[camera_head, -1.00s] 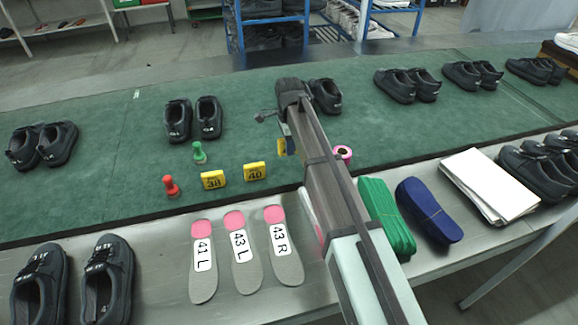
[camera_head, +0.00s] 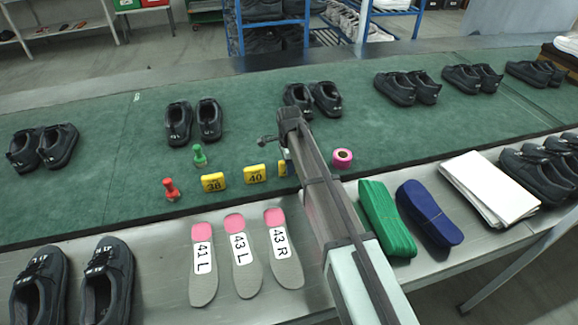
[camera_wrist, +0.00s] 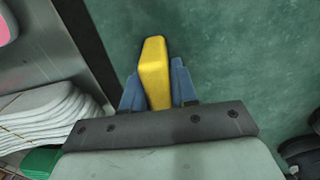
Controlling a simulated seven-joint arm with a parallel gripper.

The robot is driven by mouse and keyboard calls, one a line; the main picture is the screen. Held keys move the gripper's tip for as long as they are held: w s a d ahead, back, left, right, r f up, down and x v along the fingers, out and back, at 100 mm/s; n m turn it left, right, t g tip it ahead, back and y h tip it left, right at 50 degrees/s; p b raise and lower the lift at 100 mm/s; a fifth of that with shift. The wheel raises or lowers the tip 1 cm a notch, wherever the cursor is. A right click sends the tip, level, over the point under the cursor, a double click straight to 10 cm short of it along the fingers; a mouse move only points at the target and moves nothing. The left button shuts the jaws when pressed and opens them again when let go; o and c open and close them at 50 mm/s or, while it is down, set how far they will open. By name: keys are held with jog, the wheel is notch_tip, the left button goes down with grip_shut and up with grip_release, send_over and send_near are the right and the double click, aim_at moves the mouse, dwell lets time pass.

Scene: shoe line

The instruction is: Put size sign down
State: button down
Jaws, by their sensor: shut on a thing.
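My gripper (camera_wrist: 156,88) is shut on a yellow size sign (camera_wrist: 153,62), which stands up between its blue fingers in the wrist view. In the head view, only a yellow edge of this held sign (camera_head: 283,169) shows beside my arm, and its number is hidden. It is just right of the size sign 40 (camera_head: 255,174), roughly in line with it and the size sign 38 (camera_head: 213,183). The held sign is at or close above the green mat (camera_head: 110,185); I cannot tell whether it touches.
A pink tape roll (camera_head: 342,158) lies right of my arm. A green stamp (camera_head: 199,156) and a red stamp (camera_head: 171,189) stand left. Insoles (camera_head: 243,265) lie on the metal edge in front. A pair of black shoes (camera_head: 326,97) stands behind my gripper.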

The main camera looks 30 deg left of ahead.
jog(key=shift+f, duration=0.15)
jog(key=c, duration=0.9)
grip_release()
notch_tip(320, 180, up, 12)
jog(key=shift+r, duration=0.15)
